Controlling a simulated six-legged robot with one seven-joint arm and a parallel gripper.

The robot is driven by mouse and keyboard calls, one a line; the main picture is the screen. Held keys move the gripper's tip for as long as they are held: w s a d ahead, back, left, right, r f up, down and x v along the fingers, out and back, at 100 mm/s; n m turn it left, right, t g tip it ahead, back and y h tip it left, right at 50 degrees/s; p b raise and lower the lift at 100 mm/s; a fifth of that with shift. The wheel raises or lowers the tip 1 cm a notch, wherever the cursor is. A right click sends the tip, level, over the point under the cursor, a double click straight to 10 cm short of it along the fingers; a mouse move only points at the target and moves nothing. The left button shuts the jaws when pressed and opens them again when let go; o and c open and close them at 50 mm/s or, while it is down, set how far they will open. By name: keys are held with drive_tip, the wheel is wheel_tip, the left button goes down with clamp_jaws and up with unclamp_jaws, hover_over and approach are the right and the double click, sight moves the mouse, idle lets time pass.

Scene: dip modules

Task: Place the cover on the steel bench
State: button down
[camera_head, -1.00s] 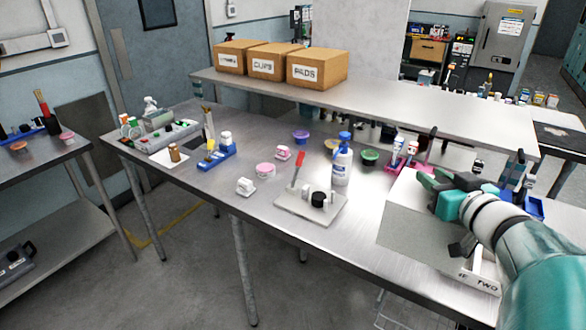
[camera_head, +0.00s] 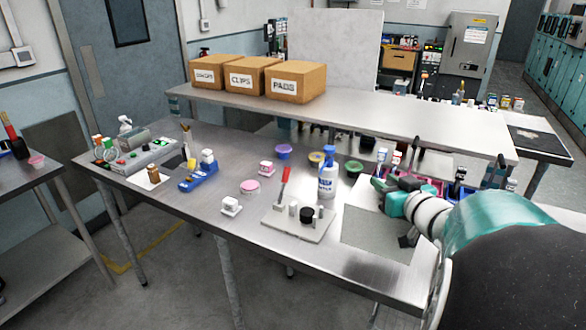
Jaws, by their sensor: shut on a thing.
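Left of the cover stand a white-and-blue bottle (camera_head: 327,175) and a pale board (camera_head: 298,222) with a red-handled tool. A green bowl (camera_head: 354,166) is behind. A raised shelf (camera_head: 400,124) with cardboard boxes (camera_head: 295,82) runs along the back.

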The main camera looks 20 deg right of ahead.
drive_tip(key=w+f, duration=0.4)
drive_tip(key=f, duration=0.4)
drive_tip(key=shift+w+d+f, duration=0.15)
drive_tip(key=shift+d+f, duration=0.05)
drive_tip(key=shift+d, duration=0.25)
drive_tip(key=shift+f, duration=0.1)
drive_tip(key=c, duration=1)
unclamp_jaws()
drive_tip(key=shift+c, duration=0.2)
drive_tip(key=shift+f, duration=0.1)
